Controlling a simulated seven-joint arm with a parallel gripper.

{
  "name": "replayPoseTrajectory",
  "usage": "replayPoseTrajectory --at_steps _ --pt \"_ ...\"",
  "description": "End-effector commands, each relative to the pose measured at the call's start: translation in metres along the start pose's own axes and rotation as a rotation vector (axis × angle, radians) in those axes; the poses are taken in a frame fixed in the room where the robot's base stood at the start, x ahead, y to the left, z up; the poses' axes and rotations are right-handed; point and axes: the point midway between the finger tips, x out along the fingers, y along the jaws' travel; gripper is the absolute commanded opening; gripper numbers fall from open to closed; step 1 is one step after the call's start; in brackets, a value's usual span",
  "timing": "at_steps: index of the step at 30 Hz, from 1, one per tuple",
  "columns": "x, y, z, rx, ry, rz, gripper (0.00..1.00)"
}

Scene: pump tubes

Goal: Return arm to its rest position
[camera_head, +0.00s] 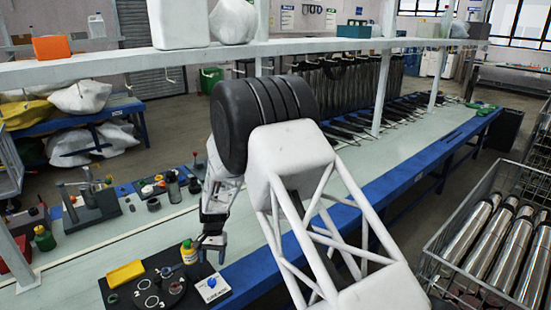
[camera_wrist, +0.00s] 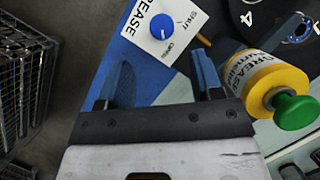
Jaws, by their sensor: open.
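My arm reaches from the right of the head view over the blue-edged workbench (camera_head: 85,245). My gripper (camera_head: 208,243) hangs low over the bench's near edge, pointing down, just right of the yellow grease bottle (camera_head: 189,254). In the wrist view my gripper (camera_wrist: 163,78) has its two dark fingers spread, with nothing between them. The grease bottle also shows there (camera_wrist: 262,80), with its green cap, close beside the right finger; whether they touch I cannot tell. My large black joint and white arm links hide part of the bench middle.
A black numbered disc (camera_head: 174,291), yellow tray (camera_head: 126,272) and blue control knob (camera_head: 211,283) sit below my gripper. A white overhead shelf (camera_head: 110,65) runs behind my arm. A wire crate of metal tubes (camera_head: 435,245) stands right. Dark tubes (camera_head: 345,85) hang behind.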

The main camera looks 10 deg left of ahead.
Motion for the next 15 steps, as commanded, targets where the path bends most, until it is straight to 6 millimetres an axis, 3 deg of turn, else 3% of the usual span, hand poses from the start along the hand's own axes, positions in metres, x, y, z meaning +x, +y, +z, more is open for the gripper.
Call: replayPoseTrajectory --at_steps 8,15 --pt "-0.038 0.028 0.012 -0.004 0.03 -0.016 0.6" --pt "-0.091 0.076 0.035 -0.01 0.077 -0.036 0.6"
